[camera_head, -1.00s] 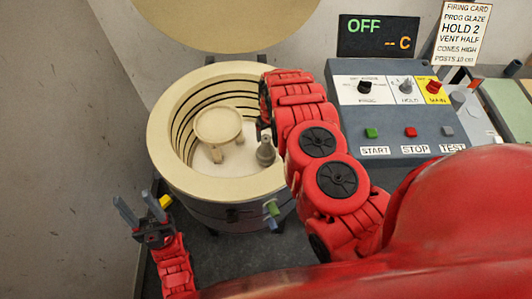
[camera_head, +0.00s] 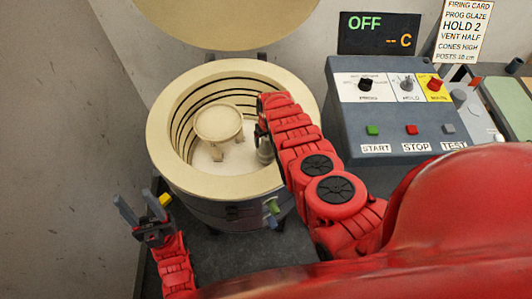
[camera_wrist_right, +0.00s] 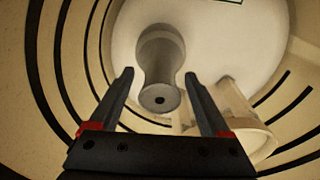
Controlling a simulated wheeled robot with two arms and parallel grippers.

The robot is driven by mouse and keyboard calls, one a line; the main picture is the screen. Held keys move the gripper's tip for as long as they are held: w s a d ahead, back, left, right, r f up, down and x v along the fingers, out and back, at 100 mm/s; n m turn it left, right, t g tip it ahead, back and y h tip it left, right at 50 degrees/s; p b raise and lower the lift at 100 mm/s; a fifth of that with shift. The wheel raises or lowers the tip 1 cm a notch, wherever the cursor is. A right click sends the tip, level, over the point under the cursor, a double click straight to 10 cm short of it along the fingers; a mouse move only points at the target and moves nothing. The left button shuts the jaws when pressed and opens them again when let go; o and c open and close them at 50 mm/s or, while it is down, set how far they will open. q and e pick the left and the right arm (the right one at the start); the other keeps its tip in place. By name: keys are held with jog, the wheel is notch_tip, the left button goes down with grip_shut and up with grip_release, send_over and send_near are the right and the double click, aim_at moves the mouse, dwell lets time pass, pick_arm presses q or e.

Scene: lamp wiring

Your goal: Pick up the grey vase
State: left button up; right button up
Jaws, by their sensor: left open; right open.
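The grey vase (camera_head: 265,151) stands on the pale floor inside the open round kiln (camera_head: 165,125), partly hidden by my right arm in the head view. In the right wrist view the vase (camera_wrist_right: 160,60) shows between and beyond the fingertips, its small dark mouth toward the camera. My right gripper (camera_wrist_right: 158,78) is open, its two dark fingers apart with nothing held. In the head view its fingers are mostly hidden behind my arm, close to the vase. My left gripper (camera_head: 140,214) is open and empty, outside the kiln at the lower left.
A cream round shelf on posts (camera_head: 218,122) stands in the kiln left of the vase; it also shows in the right wrist view (camera_wrist_right: 240,125). The raised lid (camera_head: 225,20) is behind. A control panel (camera_head: 395,120) and a display reading OFF (camera_head: 378,33) stand right.

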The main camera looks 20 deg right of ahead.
jog(key=shift+c, duration=0.2)
grip_shut()
dwell(0.3)
